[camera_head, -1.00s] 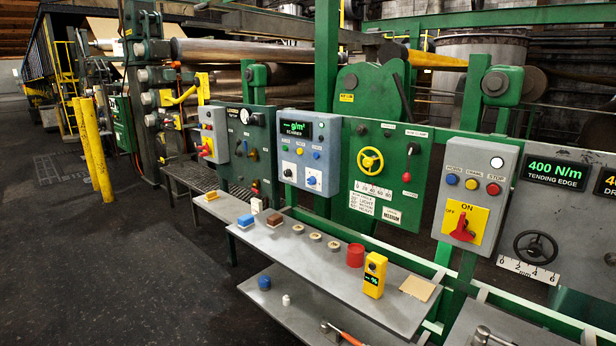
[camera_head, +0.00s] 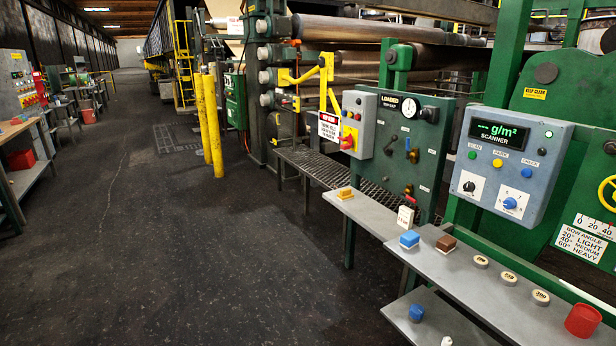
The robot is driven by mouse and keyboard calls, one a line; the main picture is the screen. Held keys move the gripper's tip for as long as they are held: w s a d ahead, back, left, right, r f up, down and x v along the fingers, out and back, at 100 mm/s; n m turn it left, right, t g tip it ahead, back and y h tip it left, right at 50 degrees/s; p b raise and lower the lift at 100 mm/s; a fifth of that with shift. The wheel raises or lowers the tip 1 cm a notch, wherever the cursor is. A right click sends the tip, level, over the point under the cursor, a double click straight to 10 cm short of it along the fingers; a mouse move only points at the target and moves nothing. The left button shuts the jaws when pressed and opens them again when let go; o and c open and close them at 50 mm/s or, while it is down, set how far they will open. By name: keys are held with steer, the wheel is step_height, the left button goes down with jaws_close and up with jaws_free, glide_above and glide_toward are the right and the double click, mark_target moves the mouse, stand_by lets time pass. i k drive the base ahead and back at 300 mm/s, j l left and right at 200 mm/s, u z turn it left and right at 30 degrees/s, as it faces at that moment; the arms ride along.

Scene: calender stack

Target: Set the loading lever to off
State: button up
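A green panel (camera_head: 428,172) stands right of centre in the head view. It carries a sign (camera_head: 390,101) reading "LOADED" with smaller words below, and a round white dial (camera_head: 409,107). Below these are a dark tilted lever (camera_head: 391,146) and a dark knob-like control (camera_head: 413,156). A brass-coloured fitting (camera_head: 408,190) sits low on the panel. The small labels by the controls are too small to read, so I cannot tell which control is the loading lever. My gripper is not in view.
A grey box with a red switch (camera_head: 347,142) is left of the panel. Yellow posts (camera_head: 213,125) stand further left. The dark floor (camera_head: 190,265) is open. A bench (camera_head: 30,178) is far left.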

mark_target(394, 137)
steer(key=i+j+u, duration=0.15)
steer(key=i+u, duration=0.15)
steer(key=i, duration=0.6)
steer(key=i+u, duration=0.35)
steer(key=i, duration=0.5)
